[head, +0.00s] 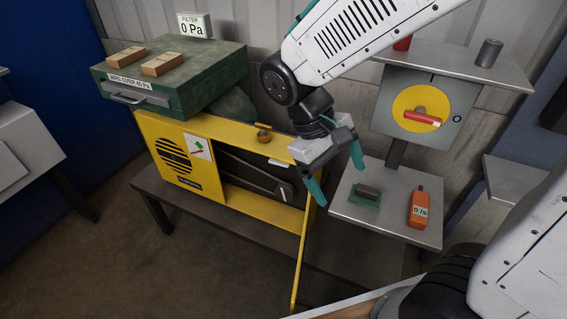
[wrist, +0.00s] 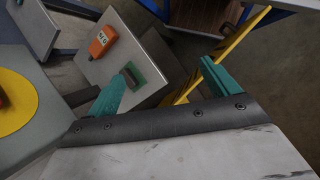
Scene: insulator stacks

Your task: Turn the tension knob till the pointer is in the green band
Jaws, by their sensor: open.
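The tension knob appears to be the small brass-coloured knob (head: 264,135) on the top edge of the yellow machine (head: 180,165). A small white gauge plate (head: 198,147) with green and red marks is on the machine's front. The pointer is too small to read against the green band. My gripper (head: 339,185) is open and empty, right of the knob and apart from it, beside the machine's right end. In the wrist view its two teal fingers (wrist: 160,82) are spread with nothing between them. The knob does not show in the wrist view.
A yellow panel (head: 299,262) hangs open, exposing a dark belt (head: 255,175). A green filter box (head: 175,85) stands at left, its display (head: 194,27) reading 0 Pa. At right are a red-handled switch (head: 407,93) and a shelf (head: 388,228) with an orange meter (head: 418,207) and green-based block (head: 365,197).

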